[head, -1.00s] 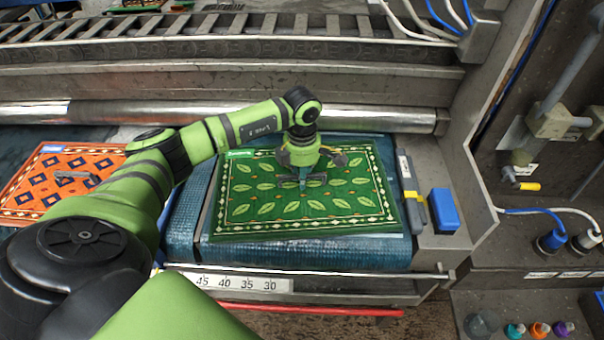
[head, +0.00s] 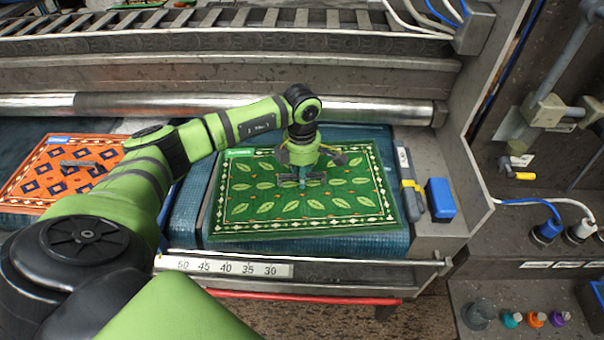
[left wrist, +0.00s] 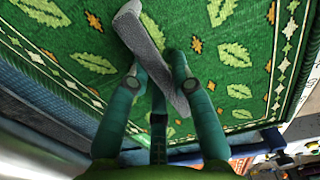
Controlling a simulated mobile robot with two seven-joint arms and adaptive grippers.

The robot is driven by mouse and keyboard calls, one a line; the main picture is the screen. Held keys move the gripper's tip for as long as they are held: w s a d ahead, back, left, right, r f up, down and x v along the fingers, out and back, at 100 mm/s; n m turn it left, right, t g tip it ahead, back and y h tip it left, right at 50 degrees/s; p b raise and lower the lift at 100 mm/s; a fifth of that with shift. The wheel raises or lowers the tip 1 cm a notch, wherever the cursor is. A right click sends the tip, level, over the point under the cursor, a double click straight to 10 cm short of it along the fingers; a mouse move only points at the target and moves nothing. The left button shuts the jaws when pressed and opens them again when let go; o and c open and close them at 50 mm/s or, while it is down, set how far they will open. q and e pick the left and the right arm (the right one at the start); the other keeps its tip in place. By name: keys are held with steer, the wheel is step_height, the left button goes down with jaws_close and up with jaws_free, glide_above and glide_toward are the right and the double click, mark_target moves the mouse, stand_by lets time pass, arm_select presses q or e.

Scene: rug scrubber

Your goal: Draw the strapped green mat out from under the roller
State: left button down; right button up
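The green mat (head: 265,205), patterned with leaves, lies flat on the blue bed in front of the long metal roller (head: 390,112). Its far edge, with a light label at the left corner, shows clear of the roller. My left gripper (head: 302,178) points down over the mat's middle, on its grey strap (head: 318,180). In the left wrist view the fingers (left wrist: 158,78) are closed in on both sides of the grey strap (left wrist: 140,35), with the mat (left wrist: 215,85) below. My right gripper is not in view.
An orange patterned mat (head: 40,180) lies to the left. A blue box (head: 440,198) and a grey-yellow tool (head: 412,200) stand close to the green mat's right. A front rail with a number scale (head: 225,267) runs along the near edge.

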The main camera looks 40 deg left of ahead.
arm_select(q)
steer(key=c, duration=1)
jaws_free()
steer(key=shift+w+a, duration=0.1)
steer(key=shift+a, duration=0.05)
steer(key=shift+w, duration=0.1)
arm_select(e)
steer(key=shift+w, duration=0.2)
arm_select(q)
step_height(320, 180, up, 12)
